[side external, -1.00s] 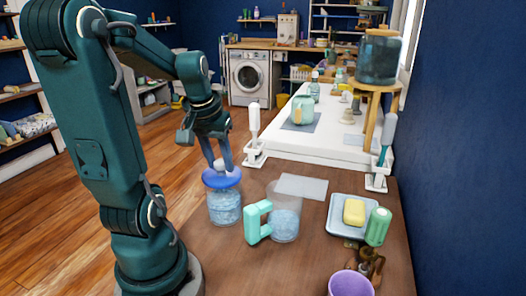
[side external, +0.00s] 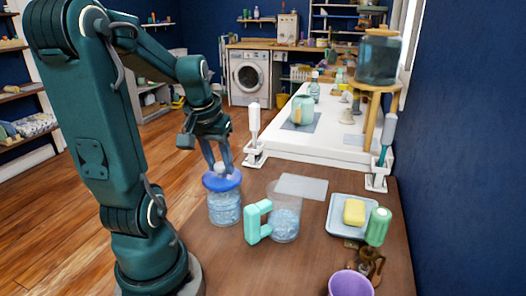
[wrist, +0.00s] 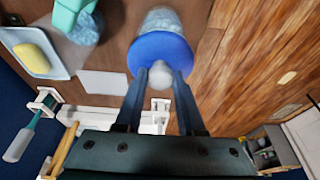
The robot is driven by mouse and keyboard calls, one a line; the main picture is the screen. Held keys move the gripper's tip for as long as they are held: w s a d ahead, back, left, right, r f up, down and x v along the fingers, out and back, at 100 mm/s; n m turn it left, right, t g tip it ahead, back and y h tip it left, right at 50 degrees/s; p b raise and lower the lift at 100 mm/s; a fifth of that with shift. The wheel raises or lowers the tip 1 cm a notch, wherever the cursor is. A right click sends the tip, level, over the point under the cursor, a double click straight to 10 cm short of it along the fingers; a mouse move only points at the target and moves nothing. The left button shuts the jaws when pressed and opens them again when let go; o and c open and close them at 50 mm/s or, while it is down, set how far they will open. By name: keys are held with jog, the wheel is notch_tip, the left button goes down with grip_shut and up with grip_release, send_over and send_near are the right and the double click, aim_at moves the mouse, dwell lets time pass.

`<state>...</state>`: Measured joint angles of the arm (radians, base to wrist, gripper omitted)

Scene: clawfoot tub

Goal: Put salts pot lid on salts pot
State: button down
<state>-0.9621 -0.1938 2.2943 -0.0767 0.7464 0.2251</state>
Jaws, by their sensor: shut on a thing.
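The salts pot lid (side external: 222,182) is a blue disc with a pale round knob. My gripper (side external: 219,166) is shut on the knob from above. The salts pot (side external: 225,208) is a clear jar with pale blue salts, directly below the lid. In the side view the lid covers the pot's mouth and looks slightly tilted; I cannot tell whether it rests on the rim. In the wrist view the lid (wrist: 160,50) lies in front of the fingers (wrist: 160,78) and hides most of the pot (wrist: 161,18), which shows beyond its far edge.
A clear vessel with a mint handle (side external: 252,222) and blue contents stands close right of the pot. Further right are a dish (side external: 338,228) with yellow soap (side external: 354,212), a green bottle (side external: 378,226) and a purple cup (side external: 350,284). A pale mat (side external: 302,187) lies behind.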

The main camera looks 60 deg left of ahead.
jog(key=shift+f, duration=0.25)
jog(key=shift+c, duration=2.2)
grip_release()
jog(key=shift+r, duration=0.2)
jog(key=v, duration=0.7)
jog(key=shift+r, duration=0.3)
jog(key=shift+s+d, duration=0.15)
